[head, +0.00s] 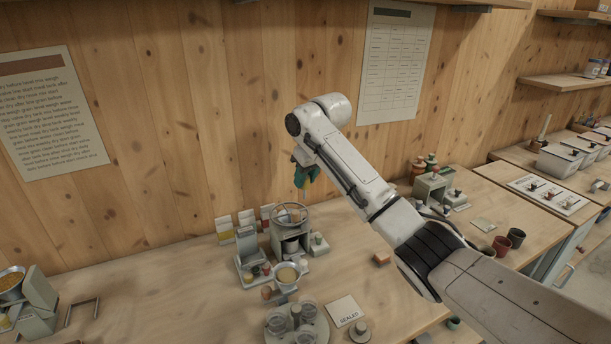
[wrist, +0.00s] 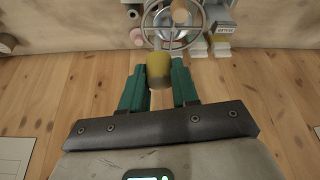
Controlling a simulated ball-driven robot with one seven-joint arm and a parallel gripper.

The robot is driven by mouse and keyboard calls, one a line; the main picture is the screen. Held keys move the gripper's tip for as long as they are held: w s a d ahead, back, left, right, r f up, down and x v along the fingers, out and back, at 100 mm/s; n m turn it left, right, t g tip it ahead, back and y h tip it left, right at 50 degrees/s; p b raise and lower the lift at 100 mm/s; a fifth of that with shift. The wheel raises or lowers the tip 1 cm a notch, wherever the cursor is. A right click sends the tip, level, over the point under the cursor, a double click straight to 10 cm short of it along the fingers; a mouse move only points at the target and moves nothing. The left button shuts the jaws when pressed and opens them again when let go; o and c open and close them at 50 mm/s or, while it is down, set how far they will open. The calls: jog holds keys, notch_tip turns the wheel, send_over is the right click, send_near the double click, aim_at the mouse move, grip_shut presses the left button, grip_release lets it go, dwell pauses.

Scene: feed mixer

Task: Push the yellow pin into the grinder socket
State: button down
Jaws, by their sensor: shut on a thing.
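My gripper (head: 304,178) is high over the bench, in front of the wooden wall, with its green fingers pointing down. In the wrist view my gripper (wrist: 160,76) has its two green fingers on either side of the yellow pin (wrist: 159,68) and is shut on it. A grey machine with a round wheel or ring on top (head: 290,213), which looks like the grinder, stands on the bench below the gripper. The ring also shows in the wrist view (wrist: 148,22), beyond the pin. The pin is well above the machine and apart from it. I cannot make out the socket.
A metal bowl (head: 287,274) sits in front of the machine. Small packets (head: 246,224) stand behind. Dark cups (head: 508,241) are to the right. The left bench is mostly clear.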

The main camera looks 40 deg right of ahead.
aim_at(305, 198)
notch_tip(305, 198, down, 6)
jog(key=shift+r+b, duration=0.1)
jog(key=shift+b, duration=0.85)
jog(key=shift+p, duration=1.15)
dwell(1.2)
jog(key=shift+s+f+b, duration=0.1)
jog(key=shift+f+b, duration=0.6)
jog(key=shift+f, duration=1.2)
jog(key=shift+r, duration=0.15)
jog(key=shift+r+p, duration=1.4)
jog(key=shift+p, duration=0.25)
dwell(0.7)
